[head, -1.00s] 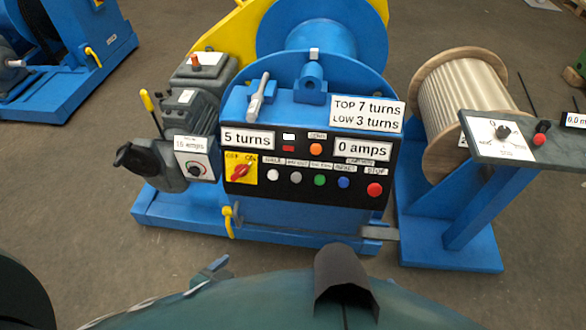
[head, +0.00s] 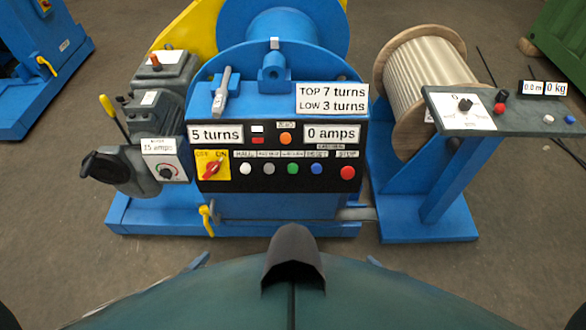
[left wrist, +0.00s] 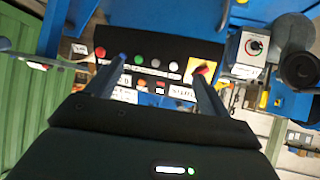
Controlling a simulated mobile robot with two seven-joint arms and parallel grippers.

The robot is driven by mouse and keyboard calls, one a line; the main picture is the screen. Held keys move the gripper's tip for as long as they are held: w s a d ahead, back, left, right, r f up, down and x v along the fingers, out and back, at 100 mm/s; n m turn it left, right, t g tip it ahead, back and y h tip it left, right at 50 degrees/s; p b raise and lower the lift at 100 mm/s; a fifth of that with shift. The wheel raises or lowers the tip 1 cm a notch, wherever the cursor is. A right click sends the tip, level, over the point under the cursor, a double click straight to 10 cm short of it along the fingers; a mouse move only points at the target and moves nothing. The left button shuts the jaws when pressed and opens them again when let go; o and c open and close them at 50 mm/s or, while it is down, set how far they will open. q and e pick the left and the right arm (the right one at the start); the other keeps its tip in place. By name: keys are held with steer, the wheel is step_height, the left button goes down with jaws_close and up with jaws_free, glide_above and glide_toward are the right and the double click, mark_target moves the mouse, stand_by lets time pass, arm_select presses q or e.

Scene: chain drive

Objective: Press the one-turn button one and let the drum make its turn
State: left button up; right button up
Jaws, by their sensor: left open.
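The blue drum (head: 283,30) stands at the back of the winch in the head view. On its front is a black panel (head: 225,148) with a row of white (head: 246,169), grey (head: 270,169), green (head: 293,168), blue (head: 316,169) and red (head: 348,172) buttons. Their small labels are hard to read. Displays show "5 turns" (head: 216,134) and "0 amps" (head: 332,134). My left gripper (left wrist: 160,78) is open and empty in the left wrist view, facing the panel, which appears upside down there. Whether it touches anything is unclear. Neither gripper shows in the head view.
A red rotary switch (head: 212,169) sits left of the buttons. A rope reel (head: 425,80) and a grey control stand (head: 520,120) are at right. Grey floor lies in front.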

arm_select(q)
steer(key=shift+s, duration=0.1)
jaws_close()
stand_by(0.6)
stand_by(0.8)
